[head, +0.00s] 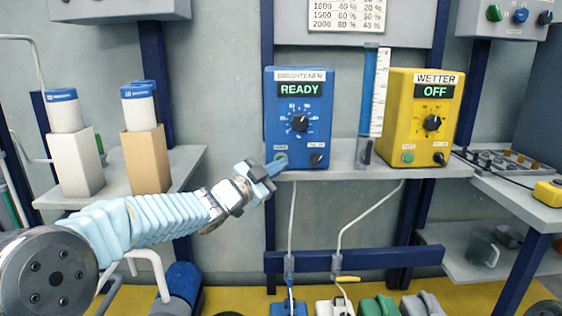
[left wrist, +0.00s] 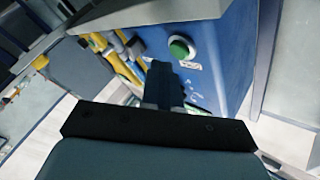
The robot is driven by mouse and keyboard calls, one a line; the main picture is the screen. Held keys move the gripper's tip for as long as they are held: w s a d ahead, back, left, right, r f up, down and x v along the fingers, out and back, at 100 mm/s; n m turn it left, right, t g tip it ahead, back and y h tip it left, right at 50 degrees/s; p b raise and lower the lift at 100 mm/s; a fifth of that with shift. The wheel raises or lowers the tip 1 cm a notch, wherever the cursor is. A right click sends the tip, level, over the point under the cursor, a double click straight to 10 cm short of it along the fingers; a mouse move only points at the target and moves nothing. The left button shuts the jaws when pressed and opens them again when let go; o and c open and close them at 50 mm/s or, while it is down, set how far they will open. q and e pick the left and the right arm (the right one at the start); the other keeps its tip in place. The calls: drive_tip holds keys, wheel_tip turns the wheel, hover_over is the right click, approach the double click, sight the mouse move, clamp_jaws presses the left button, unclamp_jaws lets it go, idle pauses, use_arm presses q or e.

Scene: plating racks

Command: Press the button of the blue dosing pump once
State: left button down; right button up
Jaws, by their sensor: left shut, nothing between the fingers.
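The blue dosing pump (head: 298,150) stands on the shelf in the middle of the head view. Its label reads BRIGHTENER and its display (head: 299,89) reads READY. Its green button (head: 280,157) is low on the left of the front face. My left gripper (head: 274,168) is shut and empty, with its tips just below the button in the head view. In the left wrist view the green button (left wrist: 181,48) stands out from the blue face, beyond and to the right of the dark fingertips (left wrist: 162,72). A gap shows between tips and button in that view. My right gripper is not in view.
A yellow pump (head: 420,118), labelled WETTER and reading OFF, stands to the right. A graduated cylinder (head: 376,100) is between the pumps. Two blue-capped bottles (head: 64,112) stand on blocks on the left shelf. Hoses (head: 292,215) hang below the shelf (head: 345,172).

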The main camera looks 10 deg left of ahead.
use_arm(q)
drive_tip(key=shift+w, duration=0.1)
drive_tip(key=shift+w+a, duration=0.1)
drive_tip(key=shift+w, duration=0.2)
drive_tip(key=shift+w+a+p, duration=0.15)
drive_tip(key=shift+w+p, duration=0.25)
drive_tip(key=shift+w, duration=0.05)
idle(0.8)
drive_tip(key=shift+s, duration=0.1)
idle(0.3)
drive_tip(key=shift+s+d+b, duration=0.3)
drive_tip(key=shift+s+b, duration=0.35)
drive_tip(key=shift+s, duration=0.1)
drive_tip(key=shift+s, duration=0.1)
